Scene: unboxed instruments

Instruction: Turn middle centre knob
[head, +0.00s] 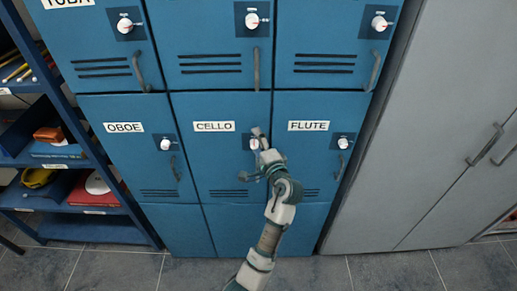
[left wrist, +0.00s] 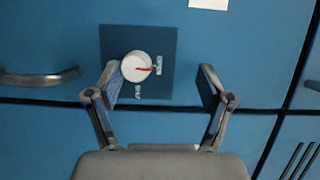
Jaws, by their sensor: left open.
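The middle centre knob (head: 254,143) is a round white dial on a dark blue plate on the blue CELLO door (head: 222,168). In the left wrist view the knob (left wrist: 135,66) shows whole, with a red pointer mark towards picture right. My left gripper (head: 256,152) is in front of this door, over its right part. In the left wrist view the open gripper (left wrist: 159,78) has one finger on each side of the knob. The knob appears much closer to the left finger; I cannot tell whether they touch. My right gripper is out of view.
The OBOE door (head: 124,160) and FLUTE door (head: 310,160) flank it, with similar knobs and handles. The CELLO door's handle (left wrist: 42,78) sticks out left of the gripper in the wrist view. Blue shelves (head: 84,209) stand left, a grey cabinet (head: 425,140) right.

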